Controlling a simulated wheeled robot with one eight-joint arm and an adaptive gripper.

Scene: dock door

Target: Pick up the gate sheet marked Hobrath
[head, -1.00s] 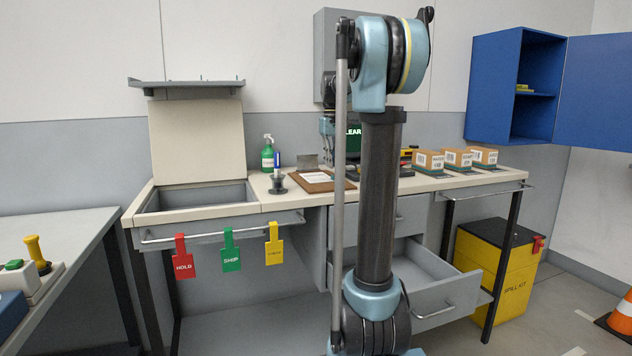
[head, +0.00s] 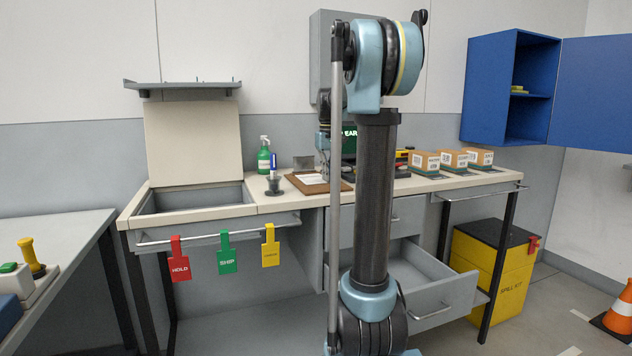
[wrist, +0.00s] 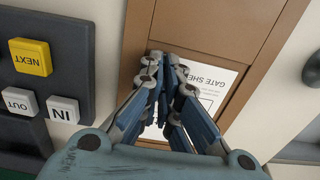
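A white gate sheet (wrist: 217,77) lies flat in a brown frame or board (wrist: 225,24) in the wrist view. Its heading "GATE SHE…" is partly readable, and the rest is covered by my fingers; I cannot read a Hobrath mark. My gripper (wrist: 166,62) is over the sheet with its fingertips drawn together; nothing is clearly held between them. In the head view the brown board (head: 306,187) with a white sheet lies on the bench, right of the black pen cup. My arm hides part of that area, and the gripper shows little there.
A dark panel with NEXT (wrist: 30,57), IN and OUT buttons is beside the board. Cartons (head: 425,162) stand on the bench's right side. A green spray bottle (head: 264,158) is behind the pen cup (head: 273,184). A drawer (head: 430,285) below is open.

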